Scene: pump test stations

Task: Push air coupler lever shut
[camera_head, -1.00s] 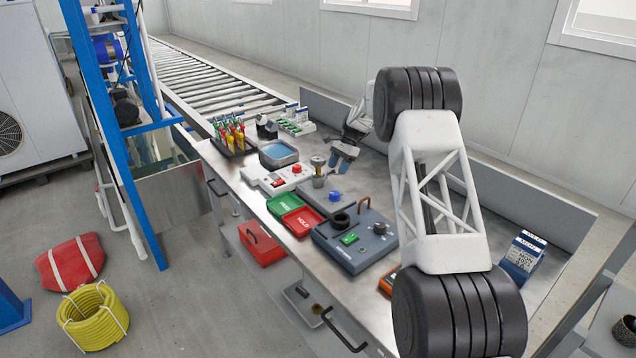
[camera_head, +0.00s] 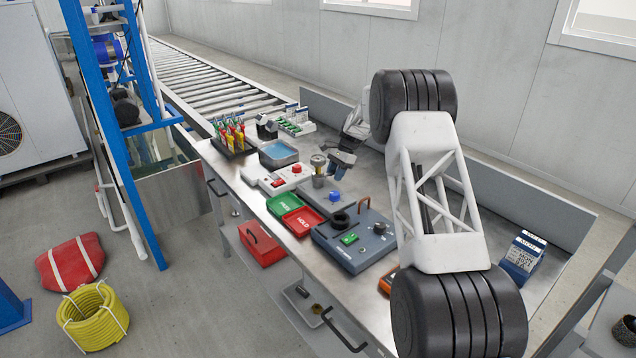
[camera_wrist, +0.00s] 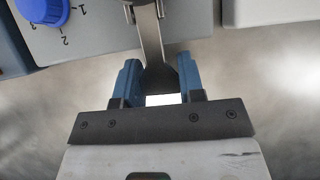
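The air coupler (camera_head: 319,168) stands upright on a grey box, with a brass-coloured top and a grey body. In the wrist view its metal lever (camera_wrist: 151,38) comes down from the top edge and ends in a wider dark tip. My gripper (camera_head: 340,163) is close beside the coupler on its right. In the wrist view the blue fingers of my gripper (camera_wrist: 160,82) stand apart, one on each side of the lever tip. Any contact between fingers and lever is not clear. The coupler body is mostly out of the wrist view.
The grey box (camera_head: 316,200) carries a blue knob (camera_head: 335,196), also in the wrist view (camera_wrist: 44,9). A white unit with a red button (camera_head: 297,169), a green tray (camera_head: 282,204), a red tray (camera_head: 301,221) and a dark test unit (camera_head: 345,253) are near. Bare bench lies behind my gripper.

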